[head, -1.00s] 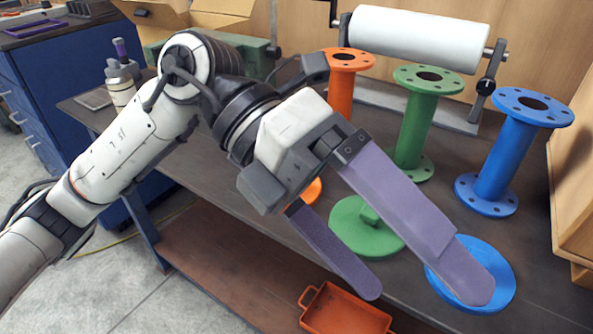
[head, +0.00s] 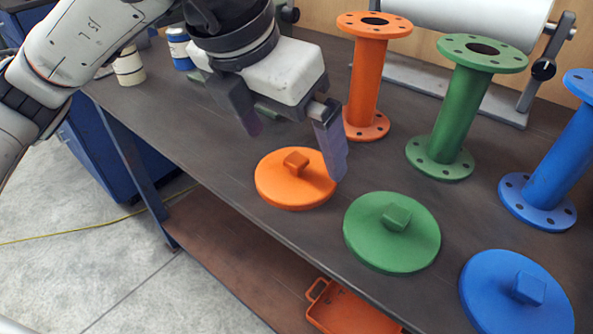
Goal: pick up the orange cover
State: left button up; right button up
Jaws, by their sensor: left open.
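The orange cover (head: 285,190) is a round disc with a square knob on top. It lies flat on the dark table, in front of the orange flanged pipe (head: 364,88). My left gripper (head: 297,155) is open above and behind the cover, with its purple fingers pointing down. One finger is to the left of the knob, farther back, and the other is close to the cover's right edge. I cannot tell whether that finger touches the cover. My right gripper is not in view.
The green cover (head: 392,233) and blue cover (head: 516,292) lie to the right along the table. The green pipe (head: 464,108) and blue pipe (head: 556,155) stand behind them. A white roll (head: 470,18) is at the back. An orange tray (head: 350,311) sits below the table's front edge.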

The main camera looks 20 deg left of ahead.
aim_at(297, 158)
pick_arm(q)
jog(key=x, duration=0.4)
jog(key=shift+s+f, duration=0.1)
jog(key=shift+f, duration=0.25)
jog(key=shift+c, duration=0.3)
jog(key=c, duration=0.7)
jog(key=shift+o, duration=0.2)
jog(key=shift+r, duration=0.15)
